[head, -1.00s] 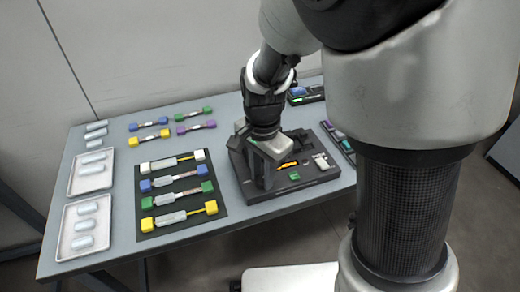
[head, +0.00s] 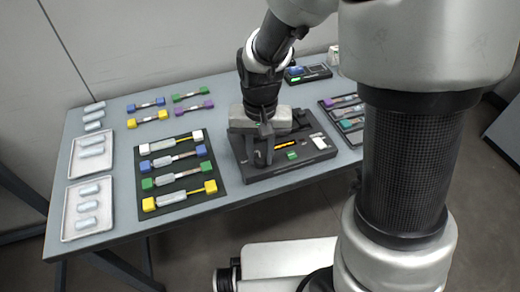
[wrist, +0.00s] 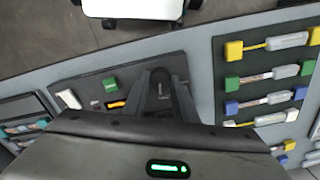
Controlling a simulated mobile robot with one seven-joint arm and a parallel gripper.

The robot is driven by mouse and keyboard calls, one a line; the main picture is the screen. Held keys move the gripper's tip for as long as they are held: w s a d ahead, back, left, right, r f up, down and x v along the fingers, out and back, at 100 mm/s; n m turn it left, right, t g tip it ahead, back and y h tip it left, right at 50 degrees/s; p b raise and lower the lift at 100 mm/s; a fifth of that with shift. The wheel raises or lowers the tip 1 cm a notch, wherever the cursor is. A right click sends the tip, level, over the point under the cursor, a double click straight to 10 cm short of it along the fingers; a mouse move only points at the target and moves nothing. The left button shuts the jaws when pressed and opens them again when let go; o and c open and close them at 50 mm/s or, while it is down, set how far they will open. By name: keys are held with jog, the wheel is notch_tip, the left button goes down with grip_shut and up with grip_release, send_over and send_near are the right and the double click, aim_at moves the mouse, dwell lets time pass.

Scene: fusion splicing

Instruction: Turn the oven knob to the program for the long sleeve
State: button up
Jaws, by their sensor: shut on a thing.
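The dark splicing unit (head: 312,158) stands near the front edge of the table, with a green button (head: 292,155), a yellow-orange strip (head: 285,145) and a white part (head: 319,142) on its top. My gripper (head: 262,160) points down over the left part of the unit. In the wrist view my gripper (wrist: 160,84) has its dark fingers close together around a small light-marked knob (wrist: 160,89). The fingers hide most of the knob. I cannot read its setting or any program marks.
Left of the unit a black mat (head: 212,171) holds several splice pieces with coloured ends. Two white trays (head: 68,226) with pale sleeves lie at the far left. A dark compartment tray (head: 335,124) lies close by on the right.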

aim_at(260, 159)
jog(key=shift+n, duration=1.1)
jog(key=o, duration=1)
jog(key=shift+o, duration=0.2)
notch_tip(260, 159, up, 18)
jog(key=p, duration=0.4)
jog(key=shift+f, duration=0.25)
